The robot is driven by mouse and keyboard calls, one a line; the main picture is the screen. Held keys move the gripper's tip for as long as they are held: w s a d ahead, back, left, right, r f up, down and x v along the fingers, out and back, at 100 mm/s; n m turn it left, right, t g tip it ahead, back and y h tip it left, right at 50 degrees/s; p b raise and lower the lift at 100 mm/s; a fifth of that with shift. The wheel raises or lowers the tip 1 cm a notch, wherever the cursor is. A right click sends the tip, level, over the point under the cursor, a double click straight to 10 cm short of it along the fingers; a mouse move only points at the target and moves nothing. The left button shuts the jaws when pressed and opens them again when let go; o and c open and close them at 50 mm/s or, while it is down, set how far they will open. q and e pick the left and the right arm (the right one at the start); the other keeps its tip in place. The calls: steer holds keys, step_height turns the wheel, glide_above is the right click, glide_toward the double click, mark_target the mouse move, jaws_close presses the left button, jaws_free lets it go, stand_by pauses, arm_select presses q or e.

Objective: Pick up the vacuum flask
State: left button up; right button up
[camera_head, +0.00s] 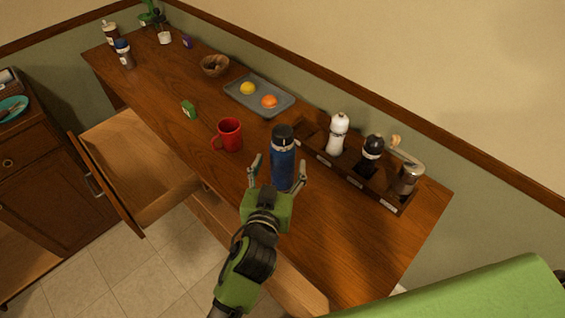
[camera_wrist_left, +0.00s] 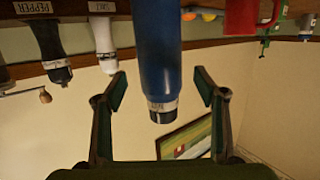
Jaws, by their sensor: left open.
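The vacuum flask (camera_head: 283,160) is blue with a black lid and stands upright on the wooden counter. My left gripper (camera_head: 277,170) is open, with one finger on each side of the flask. In the left wrist view, the flask (camera_wrist_left: 158,50) hangs upside down in the picture, between the two open fingers of my left gripper (camera_wrist_left: 160,90). Gaps show between the flask and both fingers there. The flask's lower part is partly hidden by my gripper in the head view. My right gripper is not in view.
A red mug (camera_head: 229,135) stands left of the flask. A wooden rack (camera_head: 345,172) with white and black shakers is close on the right. A grey tray (camera_head: 243,99) with fruit lies behind. An open drawer (camera_head: 135,165) juts out at the left front. The counter's right end is clear.

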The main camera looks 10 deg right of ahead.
arm_select(q)
steer(key=p+x, duration=0.1)
steer(key=x, duration=0.4)
steer(key=shift+s, duration=0.1)
steer(key=shift+a, duration=0.1)
steer(key=c, duration=1.6)
steer(key=shift+r, duration=0.1)
steer(key=shift+c, duration=0.2)
